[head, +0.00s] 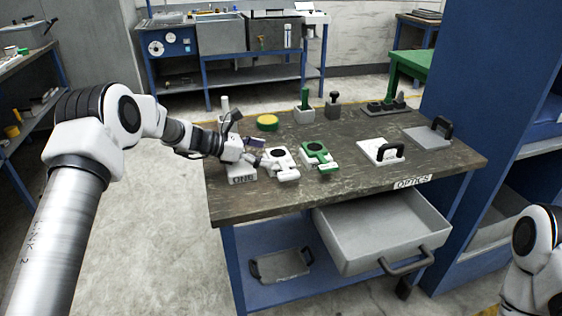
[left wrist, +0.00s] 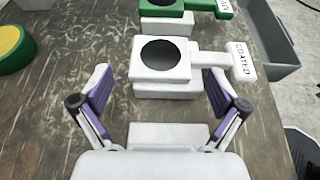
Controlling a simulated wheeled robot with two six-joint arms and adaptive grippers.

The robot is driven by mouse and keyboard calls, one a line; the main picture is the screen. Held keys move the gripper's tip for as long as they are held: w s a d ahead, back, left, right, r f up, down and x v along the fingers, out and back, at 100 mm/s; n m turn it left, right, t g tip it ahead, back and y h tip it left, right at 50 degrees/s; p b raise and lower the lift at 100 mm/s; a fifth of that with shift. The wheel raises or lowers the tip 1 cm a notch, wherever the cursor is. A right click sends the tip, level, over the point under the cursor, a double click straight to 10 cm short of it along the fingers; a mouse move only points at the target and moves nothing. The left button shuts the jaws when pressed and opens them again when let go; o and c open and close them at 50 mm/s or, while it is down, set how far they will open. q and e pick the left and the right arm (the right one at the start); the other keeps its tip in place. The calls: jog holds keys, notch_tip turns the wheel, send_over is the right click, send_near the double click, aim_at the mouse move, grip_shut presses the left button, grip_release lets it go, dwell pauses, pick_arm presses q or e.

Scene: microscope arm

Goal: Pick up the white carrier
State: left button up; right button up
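The white carrier (head: 282,152) lies on the workbench beside a green carrier (head: 319,150). In the left wrist view the white carrier (left wrist: 187,52) has a round dark disc in a square head and a handle with black lettering pointing right. It appears to rest on a white block. My left gripper (head: 258,160) is just left of it. In the left wrist view the left gripper (left wrist: 160,88) is open, its purple-padded fingers spread and nothing between them; the carrier is just ahead of them. My right gripper is out of view; only part of that arm shows at lower right.
The workbench (head: 235,204) has an open grey drawer (head: 345,250) at its front.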

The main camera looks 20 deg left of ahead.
pick_arm(q)
jog(key=c, duration=1.1)
